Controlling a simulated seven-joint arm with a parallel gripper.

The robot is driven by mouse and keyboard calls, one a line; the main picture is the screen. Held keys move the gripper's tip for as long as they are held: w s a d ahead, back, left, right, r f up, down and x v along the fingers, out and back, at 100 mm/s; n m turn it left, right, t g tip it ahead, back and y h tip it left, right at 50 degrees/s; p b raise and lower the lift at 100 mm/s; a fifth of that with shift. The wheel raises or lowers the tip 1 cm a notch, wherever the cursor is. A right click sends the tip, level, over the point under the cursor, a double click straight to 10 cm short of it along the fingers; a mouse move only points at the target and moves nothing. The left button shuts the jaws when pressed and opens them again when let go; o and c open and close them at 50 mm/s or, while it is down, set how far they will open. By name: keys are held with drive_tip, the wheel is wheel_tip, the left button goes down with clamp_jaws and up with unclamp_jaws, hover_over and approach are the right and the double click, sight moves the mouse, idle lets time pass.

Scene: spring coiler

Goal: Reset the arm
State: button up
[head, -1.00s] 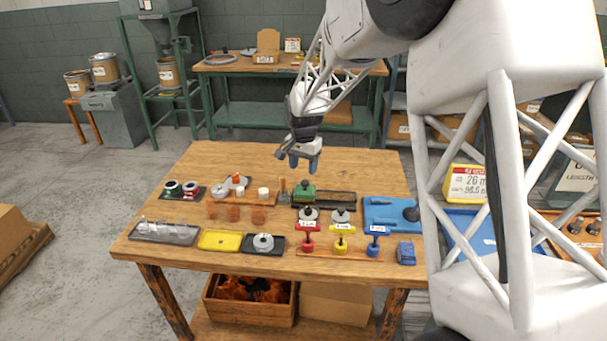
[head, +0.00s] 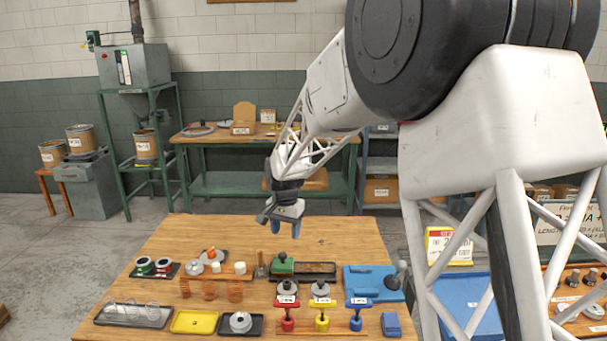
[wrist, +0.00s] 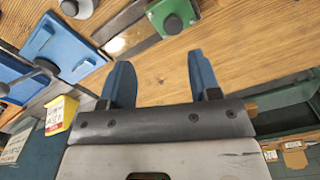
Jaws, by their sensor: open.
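My gripper (head: 286,228) hangs above the back middle of the wooden table (head: 200,245) in the head view, clear of the items on it. Its blue fingers (wrist: 162,82) are apart in the wrist view, with only bare wood between them. Nothing is held. The green-topped block (head: 284,264) on the table stands in front of and below the gripper. It also shows at the top of the wrist view (wrist: 172,22).
The blue plate with a knob (head: 372,284) lies at the right of the table. Red, yellow and blue stands (head: 321,320) line the front. The table's back strip is bare.

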drive_tip(key=s+d+r+n, duration=0.1)
drive_tip(key=s+d+r, duration=0.35)
drive_tip(key=s, duration=0.25)
drive_tip(key=s+d+r+t, duration=0.1)
drive_tip(key=s+d+r, duration=0.2)
drive_tip(key=s+d, duration=0.35)
drive_tip(key=s+d+r+n, duration=0.1)
drive_tip(key=s+d+r, duration=0.35)
drive_tip(key=s, duration=0.35)
drive_tip(key=s+d, duration=0.3)
drive_tip(key=s, duration=0.5)
drive_tip(key=s+d+f+n+t, duration=0.1)
drive_tip(key=s+d, duration=0.2)
drive_tip(key=s, duration=0.5)
drive_tip(key=s+d+f+n, duration=0.1)
drive_tip(key=s+d, duration=0.2)
drive_tip(key=s, duration=0.4)
drive_tip(key=shift+s+d+f, duration=0.25)
drive_tip(key=shift+s+d, duration=0.05)
drive_tip(key=shift+s, duration=0.1)
